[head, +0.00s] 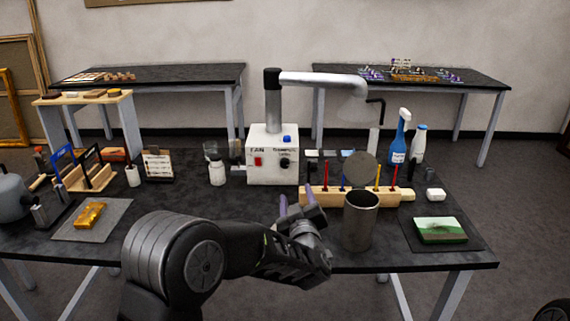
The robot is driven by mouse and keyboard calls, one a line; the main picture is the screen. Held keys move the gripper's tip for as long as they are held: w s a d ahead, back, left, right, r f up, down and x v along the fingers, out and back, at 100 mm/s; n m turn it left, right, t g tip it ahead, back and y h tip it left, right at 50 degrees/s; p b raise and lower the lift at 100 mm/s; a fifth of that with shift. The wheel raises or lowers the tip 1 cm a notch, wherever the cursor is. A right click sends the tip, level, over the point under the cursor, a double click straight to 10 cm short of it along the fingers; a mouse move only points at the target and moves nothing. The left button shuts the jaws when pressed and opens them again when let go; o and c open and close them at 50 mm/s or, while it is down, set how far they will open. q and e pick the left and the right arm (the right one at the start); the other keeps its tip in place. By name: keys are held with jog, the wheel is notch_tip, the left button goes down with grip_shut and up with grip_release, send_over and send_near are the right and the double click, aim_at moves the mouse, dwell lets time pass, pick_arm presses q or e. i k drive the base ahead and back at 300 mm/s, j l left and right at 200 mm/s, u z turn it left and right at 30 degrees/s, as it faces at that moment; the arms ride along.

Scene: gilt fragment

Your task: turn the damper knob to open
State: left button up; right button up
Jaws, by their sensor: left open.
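The damper knob (285,162) is a small dark knob on the right of the front face of a white box (260,178). The lettering above it is too small to read surely; "FAN" shows above a red switch (258,161) on the left of that face. The knob's exact setting is too small to tell. My left gripper (293,197) is open and empty, with its purplish fingers pointing away from me. In the picture it lies below the knob, apart from the box. My right gripper is not in view.
A grey pipe (273,108) rises from the box and bends right to a translucent hood (352,108). A rack of brushes (330,197) and a metal bin (360,225) stand right of my gripper. A white-capped jar (217,172) stands left of the box.

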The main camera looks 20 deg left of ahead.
aim_at(284, 162)
jog(key=i+j, duration=0.2)
jog(key=i, duration=0.2)
jog(key=i+j, duration=0.25)
jog(key=i, duration=0.15)
